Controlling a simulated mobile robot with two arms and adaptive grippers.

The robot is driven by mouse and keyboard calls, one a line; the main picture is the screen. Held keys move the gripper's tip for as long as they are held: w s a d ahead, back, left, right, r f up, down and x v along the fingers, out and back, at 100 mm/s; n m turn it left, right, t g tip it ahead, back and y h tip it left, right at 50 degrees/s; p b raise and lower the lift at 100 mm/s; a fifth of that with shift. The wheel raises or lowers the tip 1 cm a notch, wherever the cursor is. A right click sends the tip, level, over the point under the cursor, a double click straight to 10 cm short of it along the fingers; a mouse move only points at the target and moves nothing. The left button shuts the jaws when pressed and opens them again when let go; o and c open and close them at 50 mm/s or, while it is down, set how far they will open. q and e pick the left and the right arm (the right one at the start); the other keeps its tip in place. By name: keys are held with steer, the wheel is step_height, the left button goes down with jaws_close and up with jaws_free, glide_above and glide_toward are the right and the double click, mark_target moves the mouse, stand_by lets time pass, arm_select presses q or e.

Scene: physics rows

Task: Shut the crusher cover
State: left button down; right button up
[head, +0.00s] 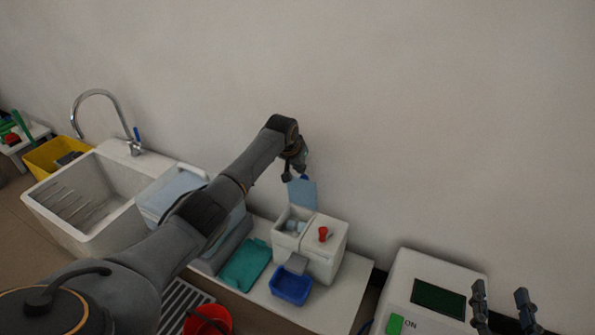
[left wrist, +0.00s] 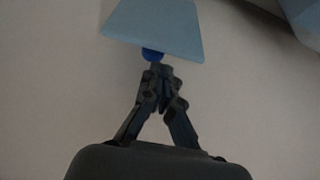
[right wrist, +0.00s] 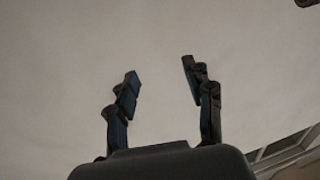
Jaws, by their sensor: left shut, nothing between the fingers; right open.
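The crusher (head: 325,258) is a white box on the bench, with a red knob (head: 323,233) on top and an open compartment at its left holding pale blue pieces (head: 293,227). Its light blue cover (head: 303,192) stands raised behind that compartment. My left gripper (head: 298,176) is at the cover's upper edge. In the left wrist view its closed fingertips (left wrist: 160,70) are at a round blue knob (left wrist: 152,54) by the edge of the cover (left wrist: 155,28); I cannot tell if they touch. My right gripper (head: 503,300) is open and empty at the lower right, away from the crusher.
A blue tray (head: 290,287) stands before the crusher, with a teal tray (head: 246,264) to its left. A white device with a dark screen (head: 438,299) is at the right. A red bucket (head: 212,321) and a sink (head: 85,195) are left. My left arm crosses above the bench.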

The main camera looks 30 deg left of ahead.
arm_select(q)
steer(key=shift+s+d+f, duration=0.1)
steer(key=shift+s+f, duration=0.05)
steer(key=shift+s, duration=0.65)
